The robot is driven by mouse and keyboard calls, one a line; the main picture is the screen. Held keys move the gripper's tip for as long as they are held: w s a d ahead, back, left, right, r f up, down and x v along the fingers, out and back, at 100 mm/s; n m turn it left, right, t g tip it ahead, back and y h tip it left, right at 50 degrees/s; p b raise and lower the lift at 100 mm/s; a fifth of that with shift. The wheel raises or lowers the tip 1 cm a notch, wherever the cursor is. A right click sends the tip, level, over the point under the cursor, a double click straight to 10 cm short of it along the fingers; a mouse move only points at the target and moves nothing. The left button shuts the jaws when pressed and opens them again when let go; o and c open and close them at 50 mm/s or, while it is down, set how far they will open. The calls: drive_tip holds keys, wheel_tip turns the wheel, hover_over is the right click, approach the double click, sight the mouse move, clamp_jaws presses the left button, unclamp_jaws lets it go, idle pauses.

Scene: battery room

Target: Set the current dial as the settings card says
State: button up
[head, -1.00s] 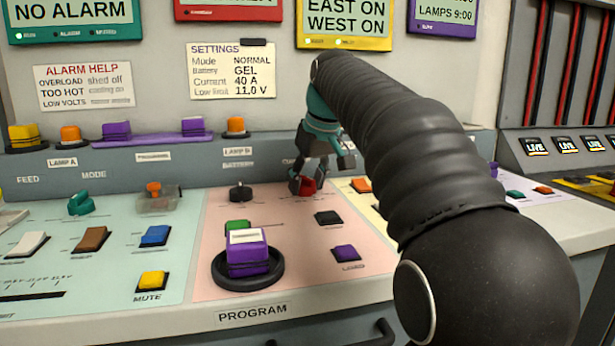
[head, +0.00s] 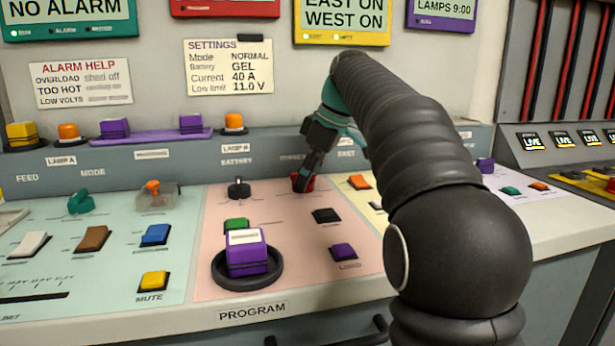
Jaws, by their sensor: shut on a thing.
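The settings card (head: 228,67) on the back wall reads Mode NORMAL, Battery GEL, Current 40 A, Low limit 11.0 V. A red dial (head: 304,183) stands at the back of the pink panel, right of the black battery dial (head: 239,188). My gripper (head: 305,178) reaches down from the upper right and is shut on the red dial. Its fingers cover most of the dial, and its pointer and scale marks cannot be read. The label behind it is partly covered by the gripper.
A purple block on a round black base (head: 248,257) stands at the front of the pink panel. A green switch (head: 237,225), a black switch (head: 327,216) and a purple button (head: 343,251) lie near the dial. My arm fills the right middle.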

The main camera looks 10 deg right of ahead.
sight(318, 192)
idle(0.5)
drive_tip(key=o, duration=1.1)
drive_tip(key=shift+o, duration=0.2)
drive_tip(key=v, duration=0.6)
drive_tip(key=shift+r, duration=0.2)
drive_tip(key=shift+s+d+r, duration=0.1)
drive_tip(key=shift+d+r, duration=0.15)
drive_tip(key=shift+r, duration=0.25)
